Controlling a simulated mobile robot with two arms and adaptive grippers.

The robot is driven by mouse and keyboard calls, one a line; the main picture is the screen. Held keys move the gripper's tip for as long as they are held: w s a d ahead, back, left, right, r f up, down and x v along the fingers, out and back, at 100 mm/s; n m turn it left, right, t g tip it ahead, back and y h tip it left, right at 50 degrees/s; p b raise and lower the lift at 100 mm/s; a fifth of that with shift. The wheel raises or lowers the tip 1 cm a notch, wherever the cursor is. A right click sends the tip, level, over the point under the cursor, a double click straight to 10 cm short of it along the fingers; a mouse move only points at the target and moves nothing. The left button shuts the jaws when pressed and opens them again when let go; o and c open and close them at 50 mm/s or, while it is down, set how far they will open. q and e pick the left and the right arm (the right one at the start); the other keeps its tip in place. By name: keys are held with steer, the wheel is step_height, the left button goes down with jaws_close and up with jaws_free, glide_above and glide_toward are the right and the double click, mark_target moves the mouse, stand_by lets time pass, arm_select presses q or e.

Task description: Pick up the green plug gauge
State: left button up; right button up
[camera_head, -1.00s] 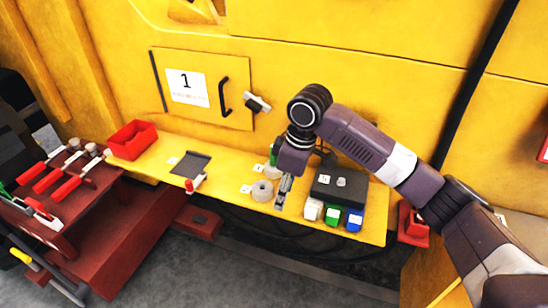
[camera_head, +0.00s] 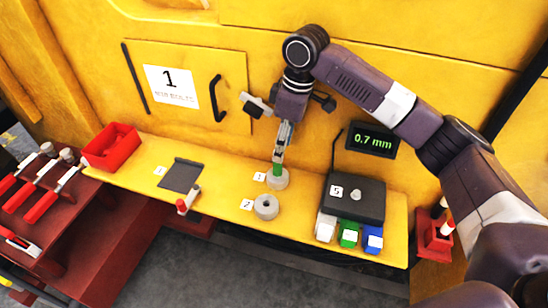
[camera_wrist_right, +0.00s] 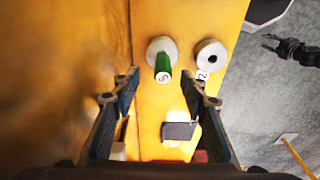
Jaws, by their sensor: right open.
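The green plug gauge (camera_head: 277,168) stands upright in the pale grey ring labelled 1 (camera_head: 279,182) on the yellow shelf. My right gripper (camera_head: 280,156) points down just above the gauge and hides part of it in the head view. In the right wrist view the green gauge (camera_wrist_right: 163,66) with its pale end lies ahead, between the lines of the open fingers (camera_wrist_right: 160,88). Nothing is held between the fingers. I cannot tell whether the fingertips overlap the gauge in height. My left gripper is not in view.
A second grey ring (camera_head: 266,207) lies close by, in front. To the right stand a black box (camera_head: 353,197), white, green and blue blocks (camera_head: 349,235), and a display (camera_head: 373,140) reading 0.7 mm. A dark plate (camera_head: 181,175) and red bin (camera_head: 112,147) lie left. The yellow wall rises behind.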

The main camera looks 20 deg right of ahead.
mark_target(278, 169)
steer(key=f, duration=0.1)
steer(key=a+f+p, duration=0.1)
steer(key=f, duration=0.1)
steer(key=shift+s+f, duration=0.2)
steer(key=shift+f, duration=0.1)
steer(key=shift+w+a+f+p, duration=0.1)
steer(key=shift+w+f+p, duration=0.1)
steer(key=shift+f, duration=0.45)
steer(key=shift+w+f+p, duration=0.15)
steer(key=shift+f, duration=0.6)
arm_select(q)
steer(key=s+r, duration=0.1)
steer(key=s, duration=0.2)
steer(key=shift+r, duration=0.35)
arm_select(e)
jaws_close()
